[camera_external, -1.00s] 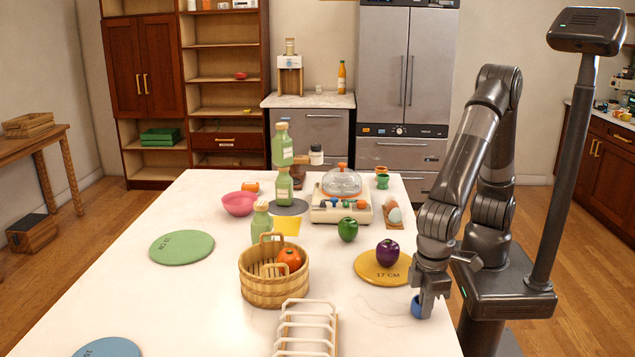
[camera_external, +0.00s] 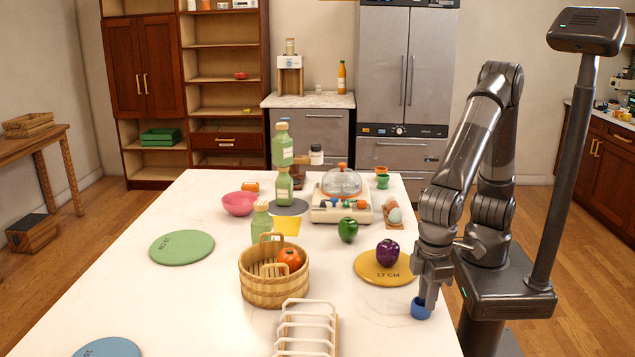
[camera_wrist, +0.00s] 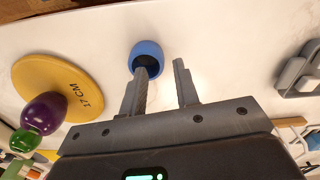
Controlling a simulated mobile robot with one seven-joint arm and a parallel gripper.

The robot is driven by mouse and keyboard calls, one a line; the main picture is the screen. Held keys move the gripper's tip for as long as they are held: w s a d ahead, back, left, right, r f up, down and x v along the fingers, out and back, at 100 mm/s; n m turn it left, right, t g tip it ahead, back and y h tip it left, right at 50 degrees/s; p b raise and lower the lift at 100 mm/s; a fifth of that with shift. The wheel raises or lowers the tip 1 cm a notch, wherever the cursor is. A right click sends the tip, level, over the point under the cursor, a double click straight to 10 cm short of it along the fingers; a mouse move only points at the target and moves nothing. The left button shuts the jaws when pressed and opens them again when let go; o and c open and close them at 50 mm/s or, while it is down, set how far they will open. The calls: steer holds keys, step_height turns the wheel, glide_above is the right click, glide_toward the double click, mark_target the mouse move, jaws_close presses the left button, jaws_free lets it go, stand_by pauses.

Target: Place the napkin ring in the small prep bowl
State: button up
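A small blue round thing with a dark opening (camera_external: 420,310), which looks like the napkin ring, stands on the white table near its right edge. It also shows in the wrist view (camera_wrist: 147,50). My gripper (camera_external: 430,303) points down at it. In the wrist view my gripper (camera_wrist: 161,70) is open, its fingers apart. The left fingertip overlaps the blue thing's opening; the right fingertip is outside it, to the right. Whether they touch, I cannot tell. A pink bowl (camera_external: 239,204), possibly the small prep bowl, stands at the table's far left.
A yellow disc (camera_external: 372,278) bearing a purple vegetable (camera_external: 388,253) lies just behind the blue thing. A white rack (camera_external: 306,309) and a wicker basket (camera_external: 274,290) stand to the left. Green bottles (camera_external: 284,187) stand farther back. The left table area around a green disc (camera_external: 181,247) is mostly clear.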

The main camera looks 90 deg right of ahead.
step_height(320, 180, up, 7)
steer(key=w+d+r, duration=0.3)
steer(key=d+r, duration=0.1)
steer(key=d, duration=0.4)
steer(key=d+r+t, duration=0.2)
steer(key=d, duration=1)
steer(key=s+d+r+m+t+y, duration=0.1)
steer(key=d, duration=1)
steer(key=shift+s+d+r+m+t, duration=0.25)
steer(key=shift+d+r+m+t, duration=0.05)
steer(key=shift+d+r+t, duration=0.1)
steer(key=shift+t+h, duration=0.5)
steer(key=shift+t, duration=0.4)
steer(key=s+d, duration=0.2)
steer(key=d, duration=0.1)
steer(key=s+d+f, duration=0.1)
steer(key=d, duration=0.1)
steer(key=s+d, duration=0.2)
steer(key=d, duration=0.1)
steer(key=shift+s+d+f, duration=0.2)
steer(key=shift+s+d, duration=0.15)
steer(key=shift+c, duration=0.2)
steer(key=shift+s+d+f, duration=0.1)
steer(key=shift+s+d, duration=0.1)
steer(key=shift+c, duration=1.1)
